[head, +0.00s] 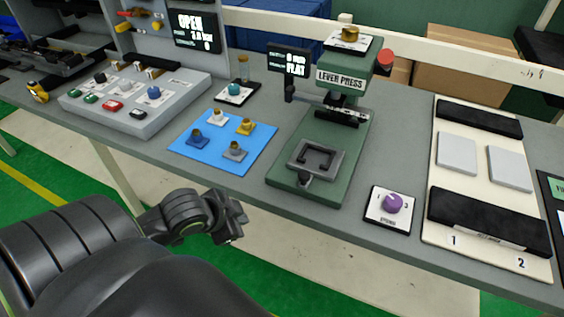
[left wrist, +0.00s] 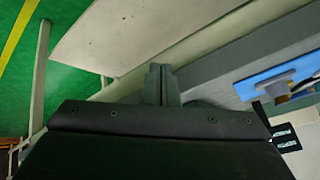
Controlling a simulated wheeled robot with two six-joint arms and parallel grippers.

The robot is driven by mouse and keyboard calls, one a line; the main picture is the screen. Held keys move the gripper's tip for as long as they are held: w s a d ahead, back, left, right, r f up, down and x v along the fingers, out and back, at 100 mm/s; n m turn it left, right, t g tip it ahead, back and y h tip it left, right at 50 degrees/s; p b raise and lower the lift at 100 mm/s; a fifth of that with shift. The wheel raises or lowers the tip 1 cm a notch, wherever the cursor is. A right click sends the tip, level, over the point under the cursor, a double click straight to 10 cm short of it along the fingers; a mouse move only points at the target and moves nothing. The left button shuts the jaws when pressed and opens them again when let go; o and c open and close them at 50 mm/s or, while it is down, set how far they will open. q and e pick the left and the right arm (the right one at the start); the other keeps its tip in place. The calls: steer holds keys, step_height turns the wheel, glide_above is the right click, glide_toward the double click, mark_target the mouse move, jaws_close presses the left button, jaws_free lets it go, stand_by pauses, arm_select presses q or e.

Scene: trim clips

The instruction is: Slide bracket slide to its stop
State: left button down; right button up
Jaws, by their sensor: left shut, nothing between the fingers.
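The lever press (head: 322,125) stands on the bench, green with a LEVER PRESS label. On its base sits a grey square-framed part (head: 316,158) with a small tab at its front, which looks like the bracket slide. It lies toward the front of the base, ahead of the press head. My left gripper (head: 238,216) is shut and empty, in front of the bench edge, left of and nearer than the press. In the left wrist view its closed fingers (left wrist: 161,84) touch nothing. My right gripper is not in view.
A blue mat (head: 222,160) with several small fittings lies left of the press. A button panel (head: 180,100) is farther left. A purple knob (head: 392,203) on a plate and a cream board (head: 430,225) stand right. A small display (head: 289,62) is beside the press.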

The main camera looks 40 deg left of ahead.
mark_target(313, 162)
arm_select(q)
steer(key=w+r+m+h, duration=0.2)
steer(key=w+r+m, duration=0.15)
steer(key=r, duration=0.35)
steer(key=w+r+m+h, duration=0.1)
steer(key=w+r+m, duration=0.1)
steer(key=r+m, duration=0.4)
steer(key=shift+n, duration=0.75)
steer(key=shift+w+d+r+b+x, duration=0.1)
steer(key=shift+b+x, duration=0.55)
steer(key=shift+x, duration=0.15)
steer(key=shift+w+d+r+b+x, duration=0.1)
steer(key=shift+d+b+x, duration=0.05)
steer(key=shift+b+x, duration=0.6)
steer(key=shift+w+d+r+b+x, duration=0.1)
steer(key=shift+b+x, duration=0.5)
steer(key=shift+x, duration=0.25)
steer(key=shift+b+x, duration=0.6)
steer(key=shift+x, duration=1.6)
steer(key=shift+w+a+f, duration=0.1)
steer(key=shift+w+a, duration=0.15)
steer(key=shift+w, duration=0.7)
steer(key=shift+w+a, duration=0.25)
steer(key=shift+w, duration=0.7)
